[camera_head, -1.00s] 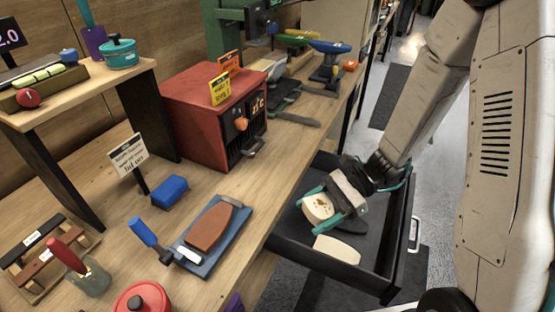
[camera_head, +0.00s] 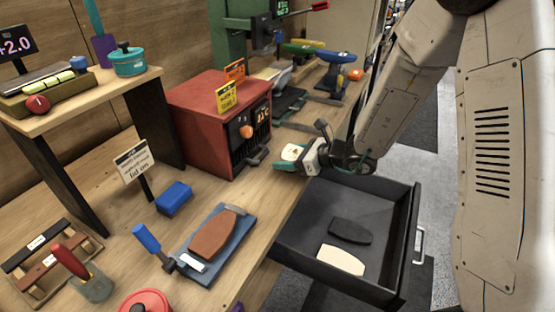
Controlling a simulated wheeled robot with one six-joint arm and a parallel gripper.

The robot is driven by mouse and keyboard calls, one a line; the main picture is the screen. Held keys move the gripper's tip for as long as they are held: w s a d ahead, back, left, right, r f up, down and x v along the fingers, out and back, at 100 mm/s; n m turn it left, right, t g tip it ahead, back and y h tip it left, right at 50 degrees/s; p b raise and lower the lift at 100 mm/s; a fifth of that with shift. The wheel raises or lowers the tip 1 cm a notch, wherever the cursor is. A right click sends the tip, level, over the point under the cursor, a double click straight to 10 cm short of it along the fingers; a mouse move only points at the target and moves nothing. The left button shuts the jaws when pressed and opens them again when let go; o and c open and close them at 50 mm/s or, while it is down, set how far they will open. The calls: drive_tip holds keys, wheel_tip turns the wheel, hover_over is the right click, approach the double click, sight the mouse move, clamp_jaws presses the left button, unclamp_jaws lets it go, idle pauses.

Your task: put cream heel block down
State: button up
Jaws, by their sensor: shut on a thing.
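My gripper (camera_head: 296,156) is shut on the cream heel block (camera_head: 291,153), a small pale piece with dark marks on its face. The gripper is at the right edge of the wooden bench (camera_head: 272,204), just right of the red heater box and above the drawer's far left corner. I cannot tell whether the block touches the bench top. The gripper's teal fingers partly hide the block.
The open black drawer (camera_head: 291,254) holds a dark sole-shaped piece (camera_head: 350,231) and a cream sole-shaped piece (camera_head: 340,260). The red box (camera_head: 205,122) stands close left of the gripper. A blue mat (camera_head: 243,232) with a brown sole lies nearer. Bare bench lies between them.

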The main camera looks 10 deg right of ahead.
drive_tip(key=w+a, duration=0.2)
drive_tip(key=w, duration=0.1)
drive_tip(key=w+a, duration=0.1)
drive_tip(key=shift+w+f, duration=0.15)
drive_tip(key=shift+f, duration=1.85)
drive_tip(key=shift+f, duration=0.15)
drive_tip(key=o, duration=1)
